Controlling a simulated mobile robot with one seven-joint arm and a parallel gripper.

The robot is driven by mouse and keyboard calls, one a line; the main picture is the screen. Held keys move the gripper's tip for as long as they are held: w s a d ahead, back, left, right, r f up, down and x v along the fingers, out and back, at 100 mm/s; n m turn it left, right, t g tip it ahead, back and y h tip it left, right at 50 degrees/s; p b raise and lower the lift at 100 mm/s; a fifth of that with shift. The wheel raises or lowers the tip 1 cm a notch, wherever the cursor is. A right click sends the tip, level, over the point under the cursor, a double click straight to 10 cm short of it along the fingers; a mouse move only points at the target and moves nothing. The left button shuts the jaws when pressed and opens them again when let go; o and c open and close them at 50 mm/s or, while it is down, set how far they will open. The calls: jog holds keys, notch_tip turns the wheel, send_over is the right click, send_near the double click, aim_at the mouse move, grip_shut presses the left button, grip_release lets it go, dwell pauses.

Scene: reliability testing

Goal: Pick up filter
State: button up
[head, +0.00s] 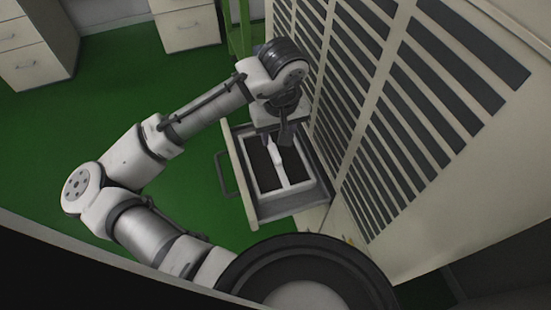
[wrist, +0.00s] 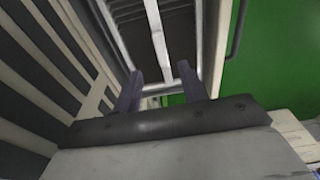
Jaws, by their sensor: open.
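A white-framed dark panel with a white bar down its middle, which looks like the filter (head: 284,187), lies in an open drawer (head: 228,163). In the wrist view the white bar of the filter (wrist: 157,38) runs up the picture, in line with the gap between my fingers. My gripper (head: 285,138) is over the far part of the drawer, pointing down. In the wrist view my gripper (wrist: 161,82) has its two fingers apart with nothing held between them. The gripper and wrist hide part of the drawer's far end.
A tall cabinet with dark slotted panels (head: 385,130) stands close on the right of the drawer. The drawer handle (head: 222,175) sticks out to the left. White drawer units (head: 35,50) stand at the back left. The green floor (head: 90,95) is open on the left.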

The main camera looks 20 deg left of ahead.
jog(key=f, duration=0.7)
jog(key=shift+w+a+f, duration=0.25)
jog(key=shift+w+a, duration=0.05)
jog(key=shift+a, duration=0.05)
grip_shut()
